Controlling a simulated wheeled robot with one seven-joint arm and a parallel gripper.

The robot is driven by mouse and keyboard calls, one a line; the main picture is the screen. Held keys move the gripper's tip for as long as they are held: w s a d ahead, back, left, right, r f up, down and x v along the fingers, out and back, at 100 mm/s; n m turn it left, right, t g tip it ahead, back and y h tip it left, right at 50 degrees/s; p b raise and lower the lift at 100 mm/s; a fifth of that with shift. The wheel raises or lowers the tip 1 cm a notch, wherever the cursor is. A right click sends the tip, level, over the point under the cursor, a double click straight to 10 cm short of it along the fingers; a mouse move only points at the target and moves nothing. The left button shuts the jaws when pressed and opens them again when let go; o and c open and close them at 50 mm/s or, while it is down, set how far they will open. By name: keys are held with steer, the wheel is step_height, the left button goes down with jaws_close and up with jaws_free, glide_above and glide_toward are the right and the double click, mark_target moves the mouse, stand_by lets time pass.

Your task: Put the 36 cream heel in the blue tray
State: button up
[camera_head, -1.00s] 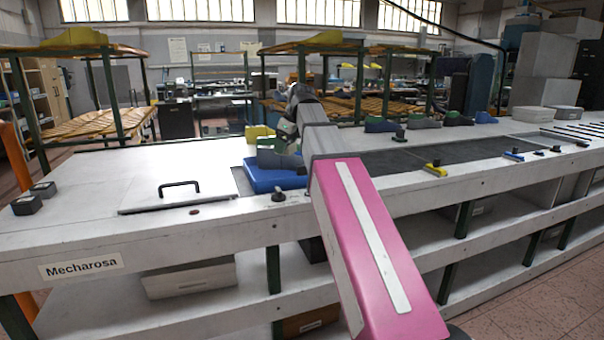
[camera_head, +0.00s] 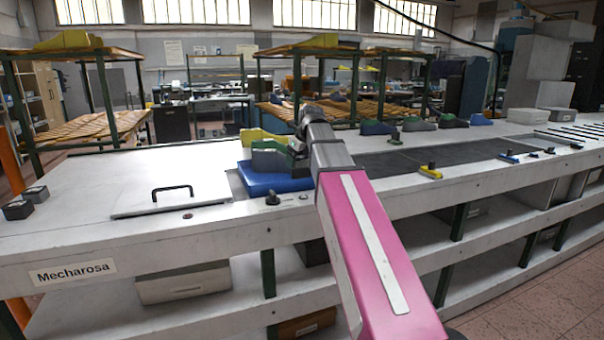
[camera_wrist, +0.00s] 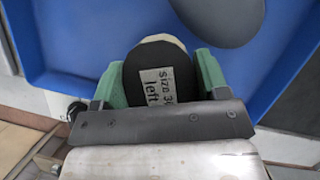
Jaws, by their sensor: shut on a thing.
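My gripper (camera_wrist: 158,90) has green fingers and is shut on a heel piece (camera_wrist: 155,62) with a dark face and a thin cream edge. Its white label reads "Size 3…" and "left"; the last digit is unclear. The blue tray (camera_wrist: 60,50) lies beyond and below the held heel in the wrist view. In the head view the blue tray (camera_head: 272,182) sits on the bench, with my gripper (camera_head: 297,150) low at its right rear. The heel is hidden there, and I cannot tell whether it touches the tray.
A yellow last (camera_head: 258,136) is behind the tray. A metal cover with a black handle (camera_head: 172,191) lies left. Several coloured lasts (camera_head: 420,124) line the bench's rear right.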

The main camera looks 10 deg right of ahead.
steer(key=shift+d+f, duration=0.6)
steer(key=shift+d, duration=0.2)
steer(key=shift+f, duration=1.9)
steer(key=o, duration=0.7)
steer(key=shift+f, duration=0.1)
steer(key=v, duration=1.2)
steer(key=shift+s, duration=0.1)
